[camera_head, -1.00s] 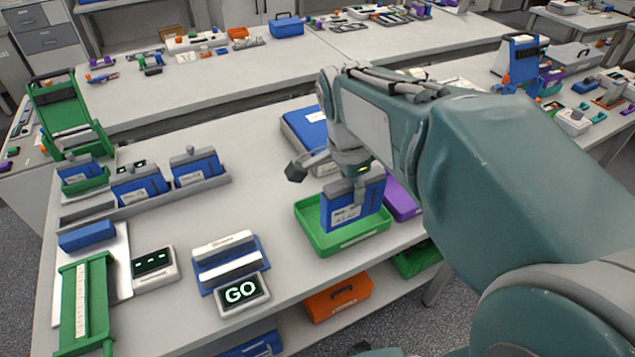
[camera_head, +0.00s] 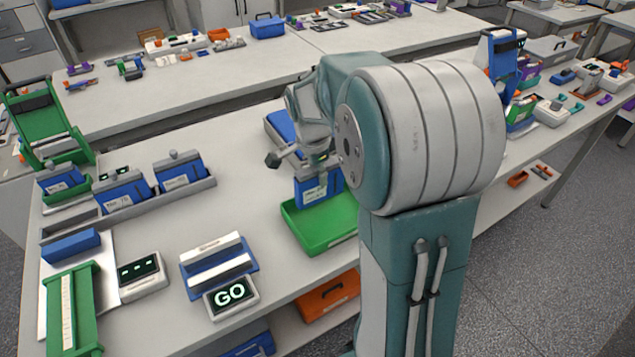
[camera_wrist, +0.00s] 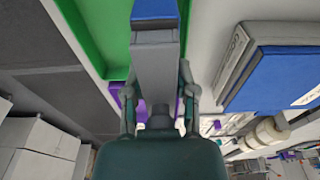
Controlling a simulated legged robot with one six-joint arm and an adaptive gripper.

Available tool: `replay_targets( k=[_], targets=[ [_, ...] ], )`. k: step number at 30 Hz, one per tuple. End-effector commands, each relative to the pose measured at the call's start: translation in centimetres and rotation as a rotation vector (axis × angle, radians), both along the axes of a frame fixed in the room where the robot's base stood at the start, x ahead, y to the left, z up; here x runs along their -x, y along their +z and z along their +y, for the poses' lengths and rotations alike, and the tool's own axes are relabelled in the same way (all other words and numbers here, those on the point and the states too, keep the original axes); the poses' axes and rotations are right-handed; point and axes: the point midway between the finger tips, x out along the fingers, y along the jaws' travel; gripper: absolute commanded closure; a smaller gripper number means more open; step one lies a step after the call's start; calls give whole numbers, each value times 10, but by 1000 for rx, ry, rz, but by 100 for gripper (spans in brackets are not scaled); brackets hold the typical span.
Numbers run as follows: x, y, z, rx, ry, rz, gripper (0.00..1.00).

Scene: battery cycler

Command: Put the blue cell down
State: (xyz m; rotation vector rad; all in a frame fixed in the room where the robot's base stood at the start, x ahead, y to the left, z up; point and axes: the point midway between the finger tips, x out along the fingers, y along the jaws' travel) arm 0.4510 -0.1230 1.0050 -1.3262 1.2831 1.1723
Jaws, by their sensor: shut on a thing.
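My gripper (camera_head: 318,163) is shut on the grey top of the blue cell (camera_head: 311,192) and holds it upright. The cell is over the back part of the green tray (camera_head: 325,238); I cannot tell whether its bottom touches the tray. In the wrist view, the fingers (camera_wrist: 158,84) close around the grey part, and the cell's blue body (camera_wrist: 154,9) shows at the top edge. The green tray (camera_wrist: 106,35) lies beyond it there. My arm hides the tray's right side in the head view.
A long grey rack (camera_head: 143,210) holds several blue cells at left. A GO display (camera_head: 231,296) stands before a blue and white fixture (camera_head: 219,265). A blue-topped case (camera_head: 280,126) lies behind my gripper; it is close by at right in the wrist view (camera_wrist: 275,75). Open bench lies left of the tray.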

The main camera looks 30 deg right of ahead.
Motion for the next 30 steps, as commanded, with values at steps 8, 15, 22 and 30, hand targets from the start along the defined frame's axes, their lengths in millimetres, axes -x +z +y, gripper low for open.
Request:
replay_targets(
  k=[8,15,22,30],
  targets=[
    [-5,-30,-1,1,1,0,100],
    [-5,-35,-1,1,1,-3,100],
    [-5,-38,-1,1,1,-1,32],
    [-5,-38,-1,0,0,0,29]
  ],
)
